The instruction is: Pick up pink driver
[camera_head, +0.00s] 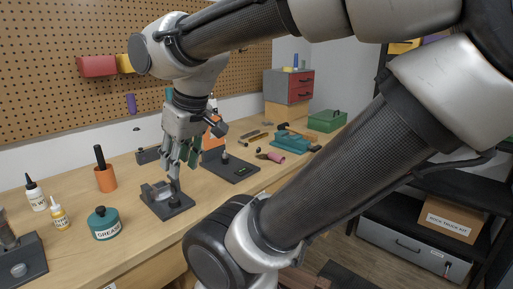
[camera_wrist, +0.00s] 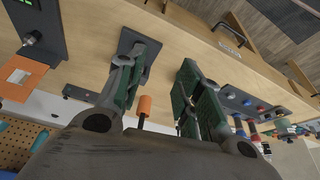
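A pink-handled tool (camera_head: 277,157), likely the pink driver, lies on the workbench in the head view, right of my gripper and farther along the bench. A dark part extends from its left end. I do not see it in the wrist view. My gripper (camera_head: 181,165) points down over the near bench, above a dark stand, well apart from the pink tool. In the wrist view my gripper (camera_wrist: 160,62) has its fingers spread, with nothing between them.
The dark stand (camera_head: 158,203) is beneath my gripper. A teal grease jar (camera_head: 104,224), an orange cup (camera_head: 106,180) with a black handle and two bottles stand left. A black plate (camera_head: 232,169), teal vise-like tool (camera_head: 288,143) and green box (camera_head: 327,121) are farther right. A pegboard wall is behind.

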